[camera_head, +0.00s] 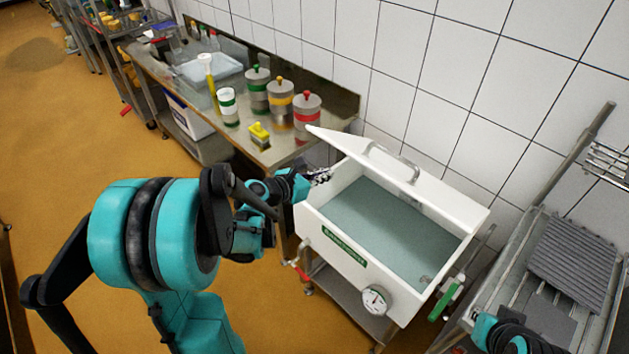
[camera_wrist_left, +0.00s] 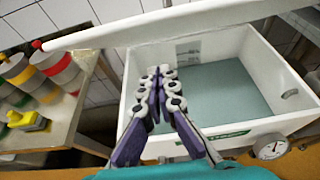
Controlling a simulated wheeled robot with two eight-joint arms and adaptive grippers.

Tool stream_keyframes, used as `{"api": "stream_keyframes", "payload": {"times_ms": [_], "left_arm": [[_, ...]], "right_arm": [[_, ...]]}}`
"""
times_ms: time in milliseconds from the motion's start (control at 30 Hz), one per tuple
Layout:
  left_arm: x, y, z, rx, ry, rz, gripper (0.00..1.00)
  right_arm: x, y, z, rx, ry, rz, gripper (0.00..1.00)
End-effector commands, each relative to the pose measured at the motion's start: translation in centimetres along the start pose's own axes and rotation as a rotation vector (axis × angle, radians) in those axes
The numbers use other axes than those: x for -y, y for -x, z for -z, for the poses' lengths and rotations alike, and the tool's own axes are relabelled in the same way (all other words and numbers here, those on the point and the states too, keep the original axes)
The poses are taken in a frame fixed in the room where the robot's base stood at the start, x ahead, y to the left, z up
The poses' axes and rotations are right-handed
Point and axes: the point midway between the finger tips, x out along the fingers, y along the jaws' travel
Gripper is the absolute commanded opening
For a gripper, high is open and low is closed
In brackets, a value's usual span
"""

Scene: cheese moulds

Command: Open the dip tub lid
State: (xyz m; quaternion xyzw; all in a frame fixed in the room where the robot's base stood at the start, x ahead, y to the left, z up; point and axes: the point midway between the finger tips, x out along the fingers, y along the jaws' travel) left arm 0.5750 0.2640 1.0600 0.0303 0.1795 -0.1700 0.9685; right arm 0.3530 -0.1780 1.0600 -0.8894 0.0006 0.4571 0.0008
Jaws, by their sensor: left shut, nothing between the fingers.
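The white dip tub (camera_head: 325,222) stands on a metal stand, holding blue-green liquid (camera_head: 385,222). Its white lid (camera_head: 445,195), with a metal bar handle (camera_head: 392,160), is raised and tilted over the back, leaving a wide opening at the front. In the left wrist view the lid (camera_wrist_left: 200,22) crosses the top, above the tub (camera_wrist_left: 262,55). My left gripper (camera_head: 321,176) is at the tub's left end, below the lid's left corner. Its purple and grey fingers (camera_wrist_left: 160,74) are shut and empty, and I see no clear contact with the lid. My right gripper is not in view.
A metal rack with a grey ribbed mat (camera_head: 575,262) stands right.

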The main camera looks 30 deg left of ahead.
Motion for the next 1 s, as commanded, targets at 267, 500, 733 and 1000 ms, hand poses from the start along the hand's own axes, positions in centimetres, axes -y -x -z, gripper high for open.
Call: {"api": "stream_keyframes", "payload": {"times_ms": [267,500,733,1000], "left_arm": [[0.1,-3.7,-2.0,-0.001,-0.002,0.002,0.00],[0.1,-4.1,-3.7,-0.001,-0.003,0.001,0.00],[0.1,-4.2,-3.9,-0.001,-0.003,0.000,0.00],[0.1,-4.2,-4.6,-0.012,-0.003,0.001,0.00]], "right_arm": [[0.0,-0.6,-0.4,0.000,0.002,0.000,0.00],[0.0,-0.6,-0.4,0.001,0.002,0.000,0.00],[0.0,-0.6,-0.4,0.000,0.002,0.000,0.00],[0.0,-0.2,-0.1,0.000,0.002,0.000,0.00]]}}
